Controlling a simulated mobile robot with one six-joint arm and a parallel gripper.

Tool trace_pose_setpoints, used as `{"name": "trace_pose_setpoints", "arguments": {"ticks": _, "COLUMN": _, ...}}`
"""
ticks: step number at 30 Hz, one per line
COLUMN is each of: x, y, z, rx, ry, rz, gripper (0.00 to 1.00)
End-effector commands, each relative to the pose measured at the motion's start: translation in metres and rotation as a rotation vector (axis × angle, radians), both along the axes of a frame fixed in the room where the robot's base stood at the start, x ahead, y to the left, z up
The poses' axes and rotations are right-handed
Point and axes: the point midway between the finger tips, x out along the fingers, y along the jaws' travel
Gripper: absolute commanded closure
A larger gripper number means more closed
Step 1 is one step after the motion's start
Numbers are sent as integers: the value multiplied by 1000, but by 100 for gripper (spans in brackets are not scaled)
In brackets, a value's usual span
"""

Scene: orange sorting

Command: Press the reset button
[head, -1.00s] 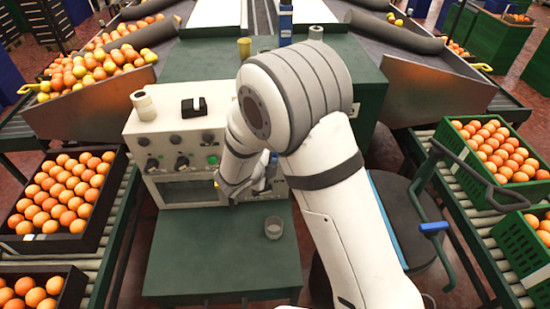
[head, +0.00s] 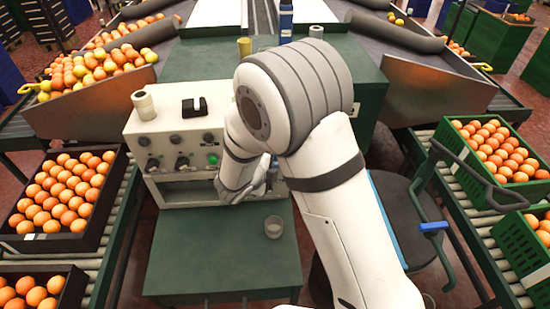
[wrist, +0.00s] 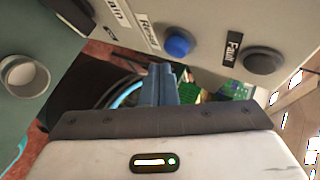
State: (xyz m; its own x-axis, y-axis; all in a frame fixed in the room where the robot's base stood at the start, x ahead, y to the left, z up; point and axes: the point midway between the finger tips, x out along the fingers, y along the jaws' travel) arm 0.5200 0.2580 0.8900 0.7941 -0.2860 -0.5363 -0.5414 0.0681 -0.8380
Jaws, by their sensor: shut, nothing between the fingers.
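In the wrist view the reset button is a round blue button (wrist: 178,42) on the pale control panel (wrist: 215,22), beside a label that appears to read "Reset". My gripper (wrist: 158,70) has its two fingers together with nothing between them. Its tips appear just below and left of the blue button in that picture; I cannot tell the gap in depth, and contact is not visible. In the head view my gripper is in front of the control box (head: 150,128), largely hidden by my own wrist. The blue button is hidden there.
A dark button (wrist: 263,60) labelled "Fault" is right of the blue one. A small cup (head: 274,228) stands on the green table (head: 205,262) below. A white roll (head: 143,104) and a black holder (head: 194,107) sit on the control box. Orange crates flank the station.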

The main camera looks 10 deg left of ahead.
Motion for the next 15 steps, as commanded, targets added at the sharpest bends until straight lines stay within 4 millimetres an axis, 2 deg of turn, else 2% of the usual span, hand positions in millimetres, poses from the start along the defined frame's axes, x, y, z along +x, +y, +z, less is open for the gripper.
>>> {"name": "trace_pose_setpoints", "arguments": {"ticks": 7, "x": -4, "y": -1, "z": 0, "rx": -1, "ry": 1, "rz": 0, "gripper": 100}}
{"name": "trace_pose_setpoints", "arguments": {"ticks": 15, "x": -29, "y": -7, "z": 0, "rx": -2, "ry": 2, "rz": 2, "gripper": 100}}
